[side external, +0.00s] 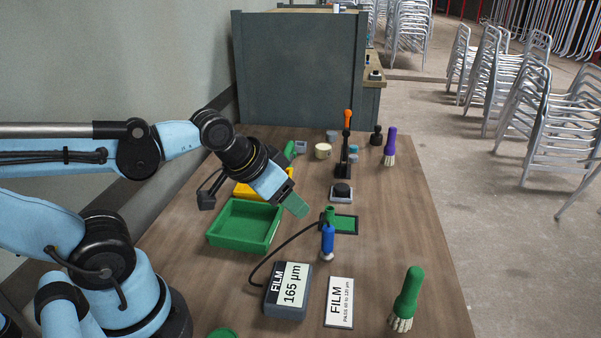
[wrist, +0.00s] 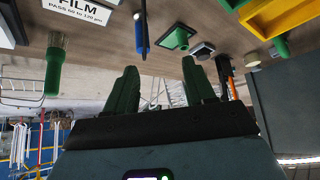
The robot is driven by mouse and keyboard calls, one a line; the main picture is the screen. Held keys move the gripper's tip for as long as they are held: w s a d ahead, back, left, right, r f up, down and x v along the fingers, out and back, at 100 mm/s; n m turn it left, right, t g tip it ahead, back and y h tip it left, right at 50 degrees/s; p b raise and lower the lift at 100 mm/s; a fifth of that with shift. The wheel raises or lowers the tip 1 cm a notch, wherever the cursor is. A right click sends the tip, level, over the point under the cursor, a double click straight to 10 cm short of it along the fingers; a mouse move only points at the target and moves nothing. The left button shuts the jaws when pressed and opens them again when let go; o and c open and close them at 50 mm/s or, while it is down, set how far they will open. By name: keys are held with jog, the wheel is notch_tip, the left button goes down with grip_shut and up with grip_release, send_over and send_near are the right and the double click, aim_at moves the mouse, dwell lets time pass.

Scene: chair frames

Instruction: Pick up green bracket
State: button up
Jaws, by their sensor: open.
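A flat green piece with a dark border (side external: 345,224), which looks like the green bracket, lies on the table right of the green tray. It also shows in the wrist view (wrist: 177,38), at the top middle. A small upright green part stands at its left edge, by the blue probe; I cannot tell whether they are joined. My gripper (side external: 297,206) is above the table, tilted down, up and left of the piece. In the wrist view its two dark green fingers (wrist: 157,72) are apart with nothing between them.
The blue probe (side external: 327,242) and its cable stand close to the piece. A green tray (side external: 243,247) and a yellow tray (side external: 246,190) lie left. A film gauge (side external: 288,291), a label card (side external: 340,303) and a green-handled brush (side external: 409,292) are in front. A black-and-orange clamp (side external: 345,150) stands behind.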

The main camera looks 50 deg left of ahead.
jog(key=n+t+h, duration=0.2)
jog(key=n+h, duration=0.7)
jog(key=n, duration=1.7)
send_near(330, 208)
jog(key=shift+s+a+r, duration=0.1)
jog(key=shift+s+a, duration=0.25)
jog(key=shift+s, duration=0.15)
jog(key=shift+s+a+f+n+h, duration=0.2)
jog(key=shift+a+f+n+h, duration=0.1)
jog(key=shift+a+n, duration=0.1)
jog(key=x, duration=1.2)
jog(key=shift+r, duration=0.1)
jog(key=shift+c, duration=0.5)
grip_shut()
